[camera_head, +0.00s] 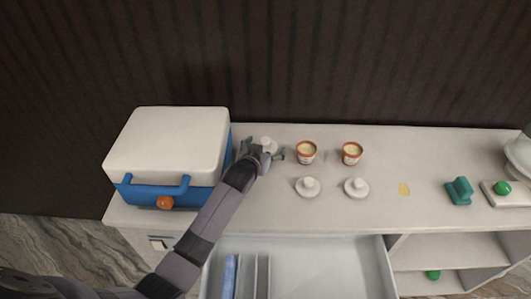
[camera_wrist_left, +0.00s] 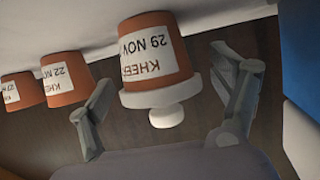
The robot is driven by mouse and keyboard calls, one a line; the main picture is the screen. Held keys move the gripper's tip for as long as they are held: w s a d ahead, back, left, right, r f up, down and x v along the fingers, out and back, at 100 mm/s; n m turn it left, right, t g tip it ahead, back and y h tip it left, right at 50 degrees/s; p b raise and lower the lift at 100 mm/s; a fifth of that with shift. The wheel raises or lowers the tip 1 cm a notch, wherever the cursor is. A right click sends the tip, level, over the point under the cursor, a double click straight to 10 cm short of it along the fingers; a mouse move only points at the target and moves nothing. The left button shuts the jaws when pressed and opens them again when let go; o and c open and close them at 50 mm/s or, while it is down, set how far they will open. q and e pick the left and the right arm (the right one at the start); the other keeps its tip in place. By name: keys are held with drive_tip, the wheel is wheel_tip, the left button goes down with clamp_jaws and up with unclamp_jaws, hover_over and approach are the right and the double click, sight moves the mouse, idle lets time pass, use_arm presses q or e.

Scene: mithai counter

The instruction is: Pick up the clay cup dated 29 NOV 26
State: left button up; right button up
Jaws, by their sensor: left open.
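In the left wrist view, which shows things upside down, a clay cup (camera_wrist_left: 150,38) has a white label reading KHEER and 29 NOV, its last part cut off. A white lid with a round knob (camera_wrist_left: 162,108) sits on it. My left gripper (camera_head: 263,153) is open around this lidded cup, with one finger (camera_wrist_left: 93,118) on each side and gaps visible. In the head view the gripper mostly hides the cup; its white lid (camera_head: 267,142) shows. Two more clay cups, (camera_head: 306,151) and (camera_head: 352,152), stand uncovered to the right; one label reads 22 NOV (camera_wrist_left: 67,77). My right gripper is not in view.
A blue cool box with white lid (camera_head: 168,140) stands close left of the gripper. Two loose white lids (camera_head: 307,187) (camera_head: 356,188) lie in front of the uncovered cups. A drawer (camera_head: 320,265) is open below.

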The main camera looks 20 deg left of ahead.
use_arm(q)
drive_tip(key=c, duration=1.3)
drive_tip(key=shift+c, duration=0.5)
drive_tip(key=shift+r, duration=0.2)
